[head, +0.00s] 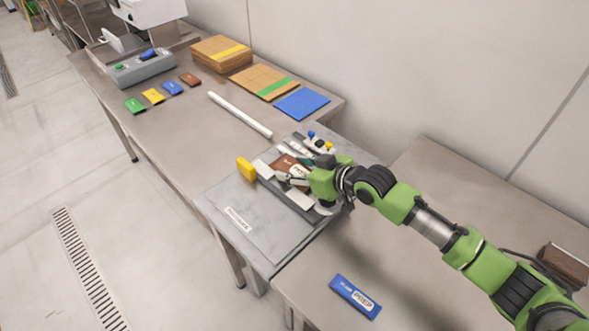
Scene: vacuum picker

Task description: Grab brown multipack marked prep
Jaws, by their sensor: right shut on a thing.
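My right gripper (293,180) reaches in from the right over a grey tray. It is shut on a brown pack (283,162) with a white label patch. The pack lies among other items in the tray, and the gripper hides part of it. I cannot read its label, or tell whether it is clear of the tray floor. A blue pack marked PREP (355,297) lies flat on the near table, apart from the gripper. My left gripper is not in view.
The grey tray (302,206) holds several small items; a yellow block (246,168) stands at its left. A white tube (240,114), cardboard stacks (220,53) and a grey machine (142,68) stand farther back. A brown box (565,264) is at the right edge. The right table is mostly clear.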

